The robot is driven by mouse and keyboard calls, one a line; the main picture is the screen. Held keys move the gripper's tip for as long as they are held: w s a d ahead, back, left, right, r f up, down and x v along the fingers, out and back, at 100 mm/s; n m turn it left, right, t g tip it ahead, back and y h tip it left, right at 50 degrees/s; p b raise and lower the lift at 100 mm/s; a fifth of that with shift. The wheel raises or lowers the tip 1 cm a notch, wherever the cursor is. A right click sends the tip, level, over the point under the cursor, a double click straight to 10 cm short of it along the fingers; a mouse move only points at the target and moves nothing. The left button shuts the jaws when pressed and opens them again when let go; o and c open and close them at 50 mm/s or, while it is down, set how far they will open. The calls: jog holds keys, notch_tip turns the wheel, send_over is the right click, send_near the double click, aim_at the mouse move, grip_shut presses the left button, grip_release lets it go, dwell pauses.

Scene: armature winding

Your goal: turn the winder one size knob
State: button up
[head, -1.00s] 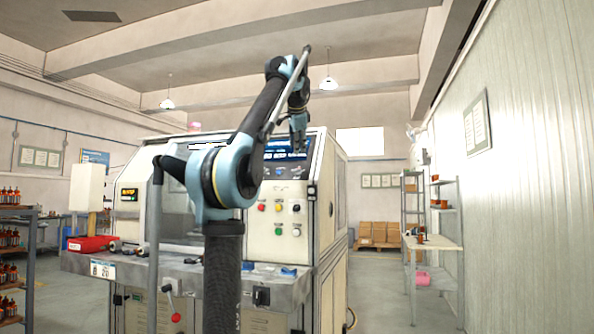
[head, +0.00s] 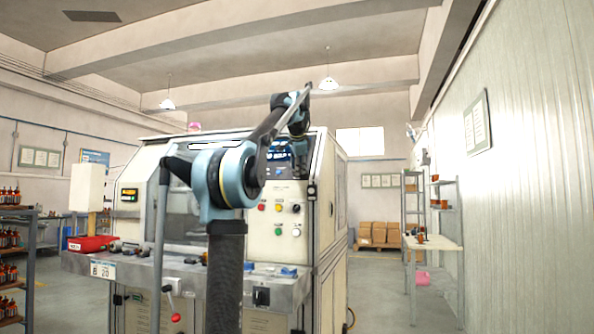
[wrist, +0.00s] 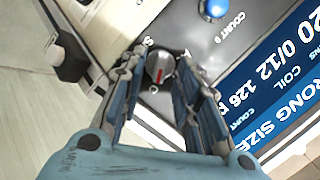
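The winder (head: 262,228) is a large cream machine in front of me with a control panel and a blue-lit screen (head: 281,150). In the wrist view the knob (wrist: 160,68) is small, round and grey with a red mark, on a dark panel. My gripper (wrist: 159,66) is open, with one finger on each side of the knob. Whether the fingers touch it, I cannot tell. The lettering beside the knob is partly hidden by the fingers. The screen also shows in the wrist view (wrist: 275,75), with "SIZE", "COIL" and "COUNT" readable. In the head view my arm hides the knob.
A blue button (wrist: 214,8) labelled "COUNT" sits near the knob. Coloured buttons and a black selector (head: 296,208) are lower on the panel. A ledge (head: 215,283) with a red tray (head: 92,243) juts out in front.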

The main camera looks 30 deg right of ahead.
grip_shut()
jog(key=shift+r, duration=0.1)
jog(key=n, duration=0.1)
jog(key=n+g, duration=0.1)
jog(key=n, duration=0.3)
jog(key=shift+w+a+r, duration=0.1)
jog(key=shift+w+r, duration=0.1)
jog(key=shift+w, duration=0.2)
jog(key=n, duration=0.1)
jog(key=n+g, duration=0.1)
jog(key=n, duration=0.3)
jog(key=shift+w+a+g+h, duration=0.2)
jog(key=shift+w+g+h, duration=0.1)
jog(key=shift+h, duration=0.1)
jog(key=shift+n, duration=0.4)
jog(key=shift+r, duration=0.1)
